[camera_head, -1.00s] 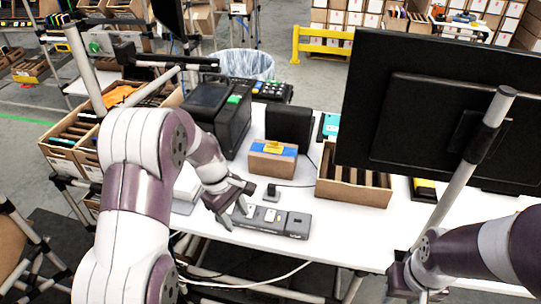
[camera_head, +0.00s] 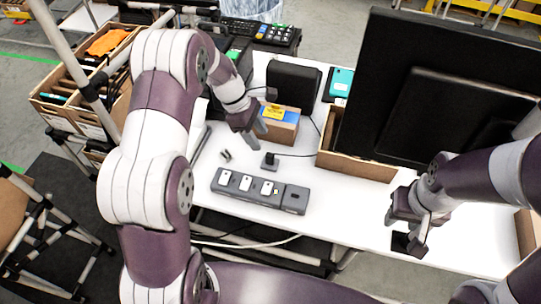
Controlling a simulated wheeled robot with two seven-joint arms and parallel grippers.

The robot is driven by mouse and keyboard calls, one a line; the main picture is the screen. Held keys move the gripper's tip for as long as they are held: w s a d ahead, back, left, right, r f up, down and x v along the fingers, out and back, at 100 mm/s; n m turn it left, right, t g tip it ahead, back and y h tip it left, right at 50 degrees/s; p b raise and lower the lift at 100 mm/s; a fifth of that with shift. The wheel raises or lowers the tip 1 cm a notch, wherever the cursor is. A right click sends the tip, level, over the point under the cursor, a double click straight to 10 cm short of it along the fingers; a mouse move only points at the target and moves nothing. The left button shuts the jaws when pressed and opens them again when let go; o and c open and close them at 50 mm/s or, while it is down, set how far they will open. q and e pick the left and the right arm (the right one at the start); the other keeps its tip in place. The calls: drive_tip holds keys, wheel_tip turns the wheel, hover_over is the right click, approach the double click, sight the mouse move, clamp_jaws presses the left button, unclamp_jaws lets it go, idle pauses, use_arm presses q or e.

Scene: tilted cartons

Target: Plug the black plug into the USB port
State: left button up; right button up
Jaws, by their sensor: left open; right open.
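A grey power strip (camera_head: 236,193) with white socket faces lies on the white table. Its USB port is too small to make out. A small black plug (camera_head: 270,161) with a thin cable stands on the table just behind the strip. A small dark piece (camera_head: 226,155) lies left of the plug; I cannot tell what it is. My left gripper (camera_head: 260,120) is open and empty, behind the plug and beside a small carton. My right gripper (camera_head: 409,243) is open, over the table's front right part, well right of the strip.
A carton with a yellow item (camera_head: 279,128) stands behind the plug. An open carton (camera_head: 350,165) and a large black monitor (camera_head: 430,100) stand at the right. Black devices (camera_head: 293,85) stand at the back. The table between the strip and my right gripper is clear.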

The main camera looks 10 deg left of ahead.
sight(269, 155)
use_arm(q)
drive_tip(key=x, duration=0.2)
drive_tip(key=shift+s+d+f, duration=0.2)
drive_tip(key=shift+f, duration=0.15)
drive_tip(key=shift+s+d+f, duration=0.15)
drive_tip(key=shift+d+f, duration=0.05)
drive_tip(key=shift+f, duration=0.35)
drive_tip(key=shift+w, duration=0.2)
drive_tip(key=shift+d+f+p, duration=0.1)
drive_tip(key=shift+f+p, duration=0.05)
drive_tip(key=shift+p, duration=0.15)
drive_tip(key=p+x, duration=0.1)
drive_tip(key=x, duration=0.2)
drive_tip(key=shift+d+f, duration=0.2)
drive_tip(key=shift+f, duration=0.15)
drive_tip(key=shift+d+f, duration=0.15)
drive_tip(key=shift+f, duration=0.3)
